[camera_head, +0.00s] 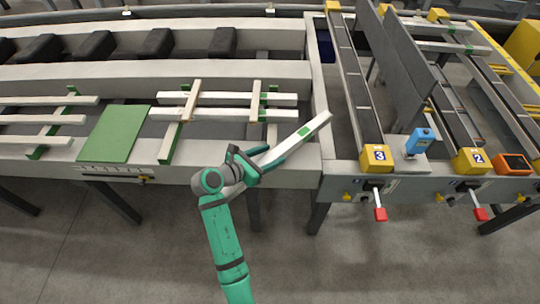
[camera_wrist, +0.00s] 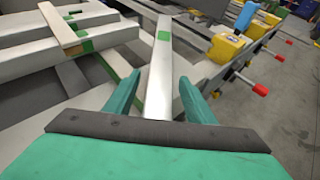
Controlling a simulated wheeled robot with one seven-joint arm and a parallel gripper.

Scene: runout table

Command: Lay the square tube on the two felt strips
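The square tube (camera_head: 316,123) is a long pale bar with a green mark, lying diagonally at the right end of the runout table. Its near end passes under my gripper (camera_head: 270,158). In the wrist view the tube (camera_wrist: 157,92) runs between my two teal fingers (camera_wrist: 159,80), with a visible gap on each side, so the gripper looks open around it. Whether the tube rests fully on the table is unclear. Two green-edged strips, apparently the felt strips, show left of the gripper: one at the left (camera_head: 168,146) and one farther right (camera_head: 263,104), partly covered by pale bars.
Pale bars (camera_head: 225,98) lie on the table, with wooden sticks (camera_head: 191,100) across them. A green panel (camera_head: 114,133) is at the left. Conveyors with yellow end blocks (camera_head: 376,157), a blue device (camera_head: 420,140) and red-tipped levers (camera_head: 380,213) stand at the right.

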